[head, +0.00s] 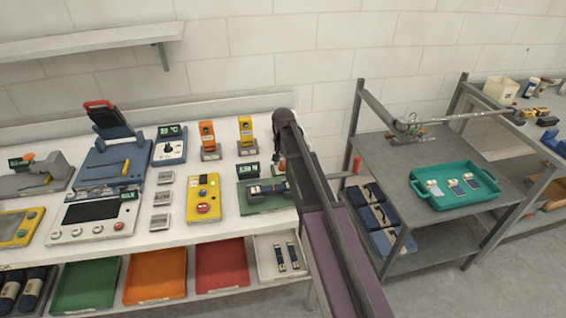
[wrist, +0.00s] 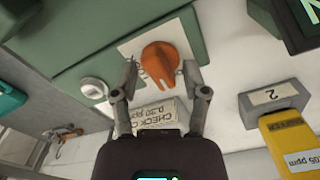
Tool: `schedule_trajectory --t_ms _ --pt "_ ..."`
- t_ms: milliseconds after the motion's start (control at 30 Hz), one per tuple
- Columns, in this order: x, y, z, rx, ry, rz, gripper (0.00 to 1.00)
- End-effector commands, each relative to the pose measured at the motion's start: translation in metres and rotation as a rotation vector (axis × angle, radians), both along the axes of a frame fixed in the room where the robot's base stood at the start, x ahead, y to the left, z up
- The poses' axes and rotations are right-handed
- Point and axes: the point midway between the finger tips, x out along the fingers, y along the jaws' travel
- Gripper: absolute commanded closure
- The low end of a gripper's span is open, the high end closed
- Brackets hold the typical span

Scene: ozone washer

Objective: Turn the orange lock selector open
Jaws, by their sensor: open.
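The orange lock selector (wrist: 162,66) is a ridged knob on a pale square plate (wrist: 130,48), seen close in the wrist view. The plate sits against a green housing (wrist: 75,35). My gripper (wrist: 160,72) is open, with one fingertip on each side of the selector. The left finger looks slightly apart from it; whether the right finger touches cannot be told. In the head view, my arm covers part of the green unit (head: 262,205), and an orange bit (head: 281,165) shows beside it.
In the wrist view, a round white button (wrist: 94,88) is left of the selector and a "CHECK" label (wrist: 155,114) below. A teal tray (head: 455,190) is on the right cart.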

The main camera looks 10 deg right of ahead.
Motion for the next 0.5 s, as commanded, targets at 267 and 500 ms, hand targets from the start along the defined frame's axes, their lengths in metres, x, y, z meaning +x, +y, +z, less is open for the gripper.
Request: schedule_trajectory --t_ms 267,500 --pt "0.0 0.0 0.0 0.0 0.0 -0.183 0.41" --pt "0.0 0.0 0.0 0.0 0.0 -0.342 0.41"
